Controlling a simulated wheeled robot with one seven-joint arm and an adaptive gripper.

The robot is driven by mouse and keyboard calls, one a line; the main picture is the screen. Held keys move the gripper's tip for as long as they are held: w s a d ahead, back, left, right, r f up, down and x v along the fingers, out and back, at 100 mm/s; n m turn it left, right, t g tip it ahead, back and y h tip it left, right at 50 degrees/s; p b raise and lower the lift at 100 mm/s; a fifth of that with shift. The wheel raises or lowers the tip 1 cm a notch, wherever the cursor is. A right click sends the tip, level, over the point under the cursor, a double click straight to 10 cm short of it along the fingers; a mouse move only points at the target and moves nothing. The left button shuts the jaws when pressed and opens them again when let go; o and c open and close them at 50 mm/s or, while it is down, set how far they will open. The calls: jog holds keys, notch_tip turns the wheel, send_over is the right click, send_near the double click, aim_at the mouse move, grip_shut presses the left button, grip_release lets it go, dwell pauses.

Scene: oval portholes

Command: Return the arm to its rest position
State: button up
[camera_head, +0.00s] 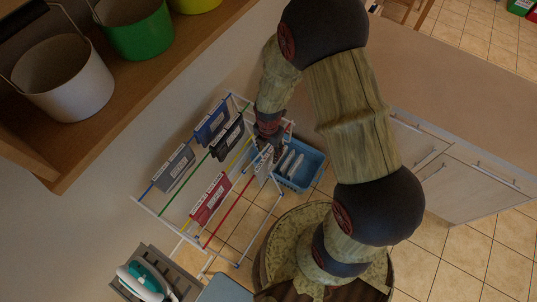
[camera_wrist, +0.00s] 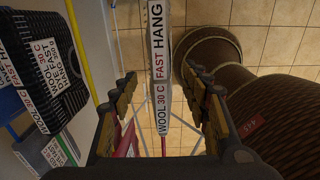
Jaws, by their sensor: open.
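My gripper (camera_head: 268,146) hangs over the right side of a white drying rack (camera_head: 238,264) with coloured lines. In the wrist view my gripper (camera_wrist: 162,105) is open, with a finger on each side. A narrow piece labelled "WOOL 30 C FAST HANG" (camera_wrist: 159,70) shows edge-on between the fingers, with gaps on both sides. In the head view a pale labelled piece (camera_head: 264,165) is just below the gripper, partly hidden by it. My arm is bent, reaching up from my base and then down to the rack.
Blue (camera_head: 212,122), black (camera_head: 228,140), grey (camera_head: 174,168) and red (camera_head: 211,199) labelled pieces hang on the rack. A blue basket (camera_head: 313,165) stands beside it. An iron (camera_head: 143,283) is at lower left. A shelf (camera_head: 140,95) holds buckets. Cabinets (camera_head: 465,180) stand right.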

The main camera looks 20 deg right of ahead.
notch_tip(320, 180, up, 8)
jog(key=shift+r, duration=0.1)
dwell(0.4)
jog(key=m, duration=0.1)
jog(key=s+m, duration=0.1)
jog(key=m, duration=0.1)
jog(key=s+r+m+t+b, duration=0.5)
jog(key=s+r+m+b, duration=0.8)
jog(key=m, duration=0.9)
notch_tip(320, 180, up, 3)
jog(key=b, duration=0.2)
jog(key=shift+f+t+b, duration=0.2)
jog(key=shift+t+b, duration=0.1)
jog(key=shift+c, duration=1.2)
